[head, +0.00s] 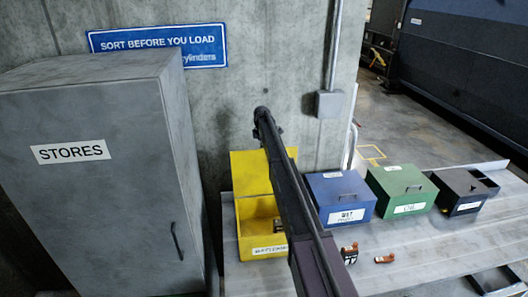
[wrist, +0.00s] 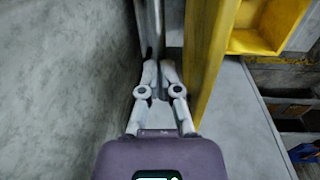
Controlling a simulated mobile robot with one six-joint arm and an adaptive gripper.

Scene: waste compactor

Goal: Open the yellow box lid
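The yellow box (head: 243,235) stands on the bench beside the grey cabinet. Its yellow lid (head: 247,172) stands raised at the back of the box, and the front part of the box is open to view. My arm crosses in front of the box's right side, hiding part of the box and lid. In the wrist view my gripper (wrist: 159,66) looks shut and empty. It is left of the upright lid (wrist: 206,60), between it and the grey concrete wall; I cannot tell whether it touches the lid. The yellow box (wrist: 265,42) shows beyond the lid at upper right.
A grey STORES cabinet (head: 95,180) stands close on the left. Blue (head: 340,195), green (head: 401,190) and black (head: 462,191) boxes stand to the right. Small orange-and-black items (head: 384,259) lie on the bench (head: 420,250). A concrete wall (head: 235,100) is behind.

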